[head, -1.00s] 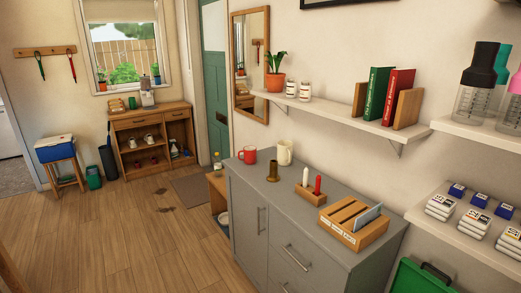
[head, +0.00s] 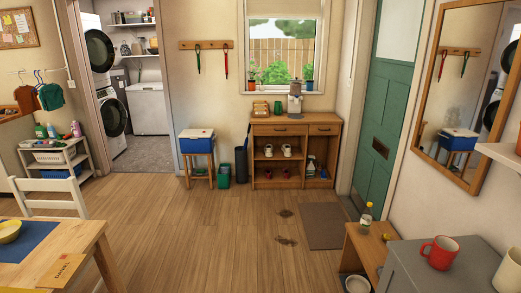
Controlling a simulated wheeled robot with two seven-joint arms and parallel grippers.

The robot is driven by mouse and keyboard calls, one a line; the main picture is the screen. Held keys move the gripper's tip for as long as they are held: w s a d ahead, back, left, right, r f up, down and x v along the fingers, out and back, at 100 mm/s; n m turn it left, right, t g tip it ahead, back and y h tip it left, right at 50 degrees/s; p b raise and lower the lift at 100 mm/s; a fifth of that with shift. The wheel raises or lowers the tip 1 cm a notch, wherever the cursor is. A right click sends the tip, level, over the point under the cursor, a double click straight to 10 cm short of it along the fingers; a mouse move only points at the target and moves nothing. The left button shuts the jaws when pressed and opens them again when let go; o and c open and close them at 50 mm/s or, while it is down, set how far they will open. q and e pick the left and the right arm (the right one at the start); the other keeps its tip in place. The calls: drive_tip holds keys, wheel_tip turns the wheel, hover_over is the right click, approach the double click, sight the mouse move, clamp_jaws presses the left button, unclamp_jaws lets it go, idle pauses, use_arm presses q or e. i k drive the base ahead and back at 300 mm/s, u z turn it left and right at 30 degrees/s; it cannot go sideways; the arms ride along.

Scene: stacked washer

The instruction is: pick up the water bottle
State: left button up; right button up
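Neither of my grippers shows in the head view.
A grey cabinet (head: 428,262) with a red mug (head: 440,252) stands at the front right. A wooden table (head: 83,248) and white chair (head: 50,196) are at the left. A mat (head: 321,226) lies before the green door (head: 385,110). The middle floor (head: 200,235) is open, with dark stains near the mat.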

sight(366, 217)
drive_tip(key=i, duration=1.95)
drive_tip(key=z, duration=0.75)
drive_tip(key=i, duration=1.8)
drive_tip(key=z, duration=0.75)
